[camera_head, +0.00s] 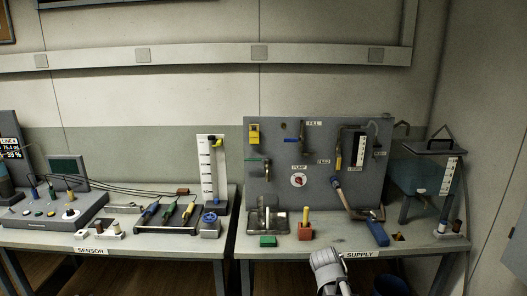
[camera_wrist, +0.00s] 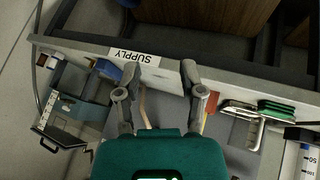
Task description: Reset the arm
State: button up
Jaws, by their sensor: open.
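My gripper (camera_wrist: 158,74) is open and empty in the wrist view. Its two grey fingers stand apart in front of the edge of the supply table (camera_wrist: 225,92), whose SUPPLY label shows upside down. In the head view, part of my grey-white arm (camera_head: 329,270) rises at the bottom, before the front edge of the supply table (camera_head: 345,246). My fingers cannot be made out there.
A grey panel (camera_head: 270,180) with valves and a pump knob stands on the supply table. The sensor table (camera_head: 165,246) at left holds probes, a console and a white scale (camera_head: 208,165). A blue bin (camera_head: 391,286) stands below.

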jog(key=s+a+f+n+g+y+p, duration=0.1)
jog(key=s+a+g+y, duration=0.3)
jog(key=s, duration=0.8)
jog(key=a+g, duration=0.1)
jog(key=a, duration=0.1)
jog(key=shift+s+a+f+g+y, duration=0.3)
jog(key=shift+s+a+f, duration=0.05)
jog(key=shift+s+f, duration=0.05)
